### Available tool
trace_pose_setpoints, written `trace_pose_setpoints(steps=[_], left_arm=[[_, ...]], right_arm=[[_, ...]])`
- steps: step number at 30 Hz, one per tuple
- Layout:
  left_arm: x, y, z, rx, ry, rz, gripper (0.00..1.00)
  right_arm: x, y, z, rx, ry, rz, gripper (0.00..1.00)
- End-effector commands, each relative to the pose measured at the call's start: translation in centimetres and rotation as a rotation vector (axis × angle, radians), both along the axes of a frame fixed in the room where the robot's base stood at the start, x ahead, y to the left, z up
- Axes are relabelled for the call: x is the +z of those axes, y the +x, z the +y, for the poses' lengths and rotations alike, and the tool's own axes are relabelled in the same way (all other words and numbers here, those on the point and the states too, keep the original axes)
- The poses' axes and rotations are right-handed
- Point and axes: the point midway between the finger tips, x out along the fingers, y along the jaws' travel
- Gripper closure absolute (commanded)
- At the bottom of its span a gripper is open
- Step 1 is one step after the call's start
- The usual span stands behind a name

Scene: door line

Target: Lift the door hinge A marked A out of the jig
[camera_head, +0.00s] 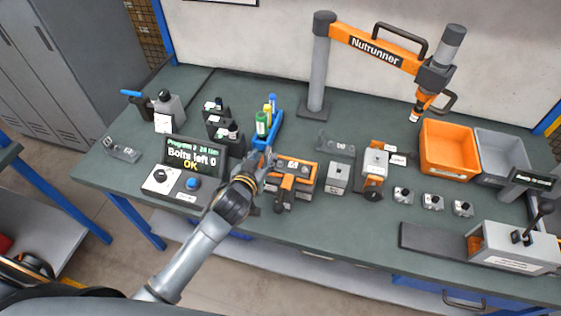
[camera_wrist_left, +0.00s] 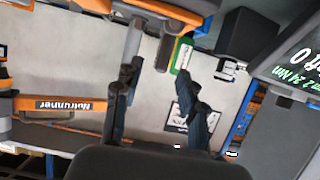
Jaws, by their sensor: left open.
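The jig (camera_head: 302,188) is an orange and grey fixture near the front middle of the green bench. A grey part with a small white label (camera_head: 293,163) lies on its top and appears to be the hinge; the letter is too small to read surely. My left gripper (camera_head: 266,164) is beside the jig's left end, open, with nothing between its fingers. In the left wrist view its two dark fingers (camera_wrist_left: 158,92) stand apart, and an orange part shows at the top edge. I cannot tell whether a finger touches the jig. My right gripper is not in view.
A screen (camera_head: 195,153) left of the gripper reads "Bolts left 0 OK". A blue rack (camera_head: 264,130) with coloured bottles stands behind the gripper. A grey block (camera_head: 338,177) and an orange-grey fixture (camera_head: 375,163) stand right of the jig. The Nutrunner arm (camera_head: 375,46) hangs behind.

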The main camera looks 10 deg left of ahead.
Motion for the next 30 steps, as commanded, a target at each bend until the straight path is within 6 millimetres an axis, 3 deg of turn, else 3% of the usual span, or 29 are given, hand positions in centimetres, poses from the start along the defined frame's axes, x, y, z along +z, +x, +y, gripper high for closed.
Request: trace_pose_setpoints(steps=[6,15,21,30], left_arm=[[-0.8,2.2,-0.1,-0.001,0.001,-0.001,0.59],[-1.1,2.5,-0.1,-0.001,0.000,0.000,0.59],[-1.0,2.5,-0.1,-0.001,0.000,0.000,1.00],[-0.8,2.6,-0.1,-0.001,-0.002,-0.005,1.00]], right_arm=[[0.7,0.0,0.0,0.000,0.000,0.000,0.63],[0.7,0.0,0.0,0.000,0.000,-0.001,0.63],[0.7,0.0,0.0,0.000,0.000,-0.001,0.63],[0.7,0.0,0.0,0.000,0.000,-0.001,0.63]])
